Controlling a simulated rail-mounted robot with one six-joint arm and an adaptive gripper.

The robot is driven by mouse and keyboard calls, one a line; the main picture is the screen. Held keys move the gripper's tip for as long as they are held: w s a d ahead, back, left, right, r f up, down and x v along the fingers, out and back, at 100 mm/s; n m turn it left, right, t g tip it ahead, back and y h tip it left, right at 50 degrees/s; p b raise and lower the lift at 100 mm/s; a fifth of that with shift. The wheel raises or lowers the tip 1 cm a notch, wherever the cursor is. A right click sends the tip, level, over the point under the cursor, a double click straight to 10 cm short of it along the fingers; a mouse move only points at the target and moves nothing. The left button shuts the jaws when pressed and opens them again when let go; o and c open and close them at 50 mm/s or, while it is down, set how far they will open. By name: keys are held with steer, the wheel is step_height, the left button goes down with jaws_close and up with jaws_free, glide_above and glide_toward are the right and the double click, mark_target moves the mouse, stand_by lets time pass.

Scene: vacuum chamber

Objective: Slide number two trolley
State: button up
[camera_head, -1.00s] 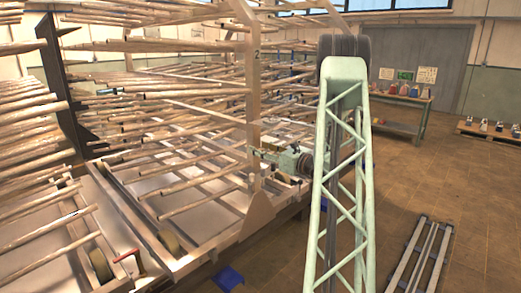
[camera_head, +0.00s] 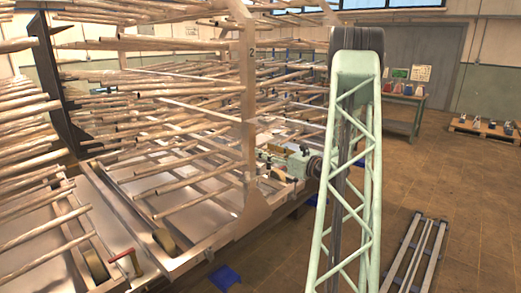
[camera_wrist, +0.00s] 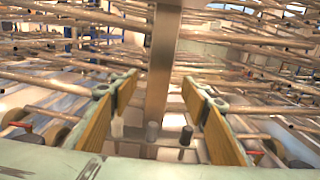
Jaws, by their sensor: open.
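The number two trolley is a tall pale metal rack with many rods; its front upright (camera_head: 248,105) bears a "2" near the top. The upright stands left of centre in the head view. My gripper (camera_head: 263,157) is at mid-height by this upright, coming from the right. In the wrist view my gripper (camera_wrist: 160,82) is open, with tan-padded fingers on both sides. The upright (camera_wrist: 164,65) shows between and beyond the fingertips. I cannot tell whether either finger touches it. The upright's lower part is partly hidden in the wrist view.
Another rod rack (camera_head: 30,130) stands at the left. A red handle (camera_head: 125,256) is at the lower left. A slatted metal frame (camera_head: 415,255) lies on the floor at the right. A workbench (camera_head: 405,110) stands at the back. The brown floor on the right is mostly clear.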

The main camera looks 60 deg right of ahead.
steer(key=shift+s+a, duration=0.25)
steer(key=shift+s, duration=1.1)
steer(key=shift+s+a, duration=0.2)
steer(key=shift+s, duration=1.1)
